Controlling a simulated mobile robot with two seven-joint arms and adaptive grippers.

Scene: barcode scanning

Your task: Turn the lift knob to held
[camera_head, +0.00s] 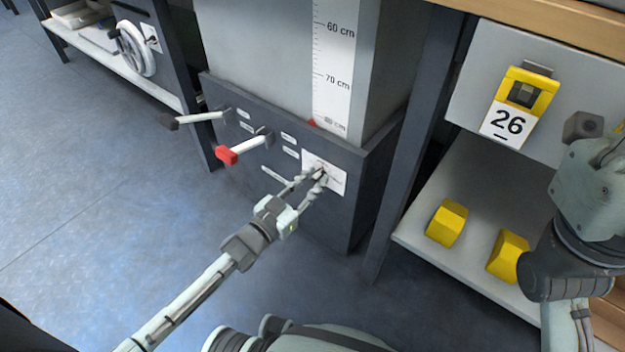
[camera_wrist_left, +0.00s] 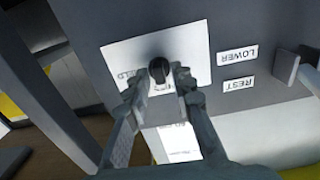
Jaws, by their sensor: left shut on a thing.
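The lift knob (camera_wrist_left: 158,68) is small and dark and sits on a white plate (camera_wrist_left: 118,55) on the front of the dark lift base. The same plate shows in the head view (camera_head: 336,182). My left gripper (camera_head: 314,178) reaches the plate, its fingertips shut on the knob from both sides. In the left wrist view the fingers partly cover the plate's printing; letters like "LD" show left of the knob. I cannot read which position the knob points to. My right gripper is out of view; only part of the right arm shows.
Left of the plate, a red-ended lever (camera_head: 228,155) and a black-ended lever (camera_head: 175,123) stick out. Labels "LOWER" (camera_wrist_left: 238,56) and "REST" (camera_wrist_left: 238,86) are beside the plate. A yellow scanner (camera_head: 527,92) hangs above a "26" card. Yellow blocks (camera_head: 447,222) lie on the right shelf.

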